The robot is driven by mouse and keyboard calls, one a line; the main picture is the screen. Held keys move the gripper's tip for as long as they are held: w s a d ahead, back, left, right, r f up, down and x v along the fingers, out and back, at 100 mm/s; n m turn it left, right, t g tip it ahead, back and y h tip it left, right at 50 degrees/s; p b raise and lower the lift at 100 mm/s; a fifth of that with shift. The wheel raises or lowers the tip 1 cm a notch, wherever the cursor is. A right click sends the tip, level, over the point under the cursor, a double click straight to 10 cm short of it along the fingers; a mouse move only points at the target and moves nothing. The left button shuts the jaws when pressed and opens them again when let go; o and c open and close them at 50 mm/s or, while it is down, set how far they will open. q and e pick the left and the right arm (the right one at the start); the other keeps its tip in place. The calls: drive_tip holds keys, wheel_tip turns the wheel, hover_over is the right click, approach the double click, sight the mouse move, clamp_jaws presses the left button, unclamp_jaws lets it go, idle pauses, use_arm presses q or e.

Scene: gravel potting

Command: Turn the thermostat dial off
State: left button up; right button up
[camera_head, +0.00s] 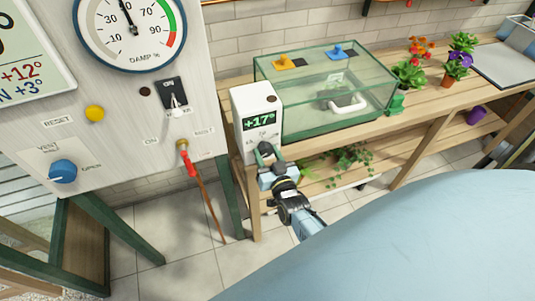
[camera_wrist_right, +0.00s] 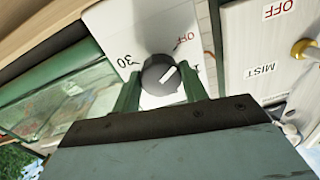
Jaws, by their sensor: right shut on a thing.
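The white thermostat box (camera_head: 258,98) stands at the left end of the wooden bench and its display reads +17°. In the right wrist view its grey round dial (camera_wrist_right: 160,76) has a white pointer line slanting up and right. A red OFF mark (camera_wrist_right: 183,40) lies above and right of the dial, and a 30 lies to its left. The pointer aims below the OFF mark. My right gripper (camera_head: 267,153) is at the box's lower front. In the wrist view its two green fingers (camera_wrist_right: 160,88) are closed on the dial's sides. My left gripper is not in view.
A glass tank (camera_head: 325,95) stands right beside the box. The grey control panel (camera_head: 130,110) is to the left, with a toggle switch, a blue knob (camera_head: 63,171) and a red-handled lever (camera_head: 189,163). Potted flowers (camera_head: 410,72) stand further right on the bench.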

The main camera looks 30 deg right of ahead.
drive_tip(key=o, duration=1)
drive_tip(key=v, duration=1.3)
drive_tip(key=shift+s+a, duration=0.1)
drive_tip(key=shift+s, duration=0.05)
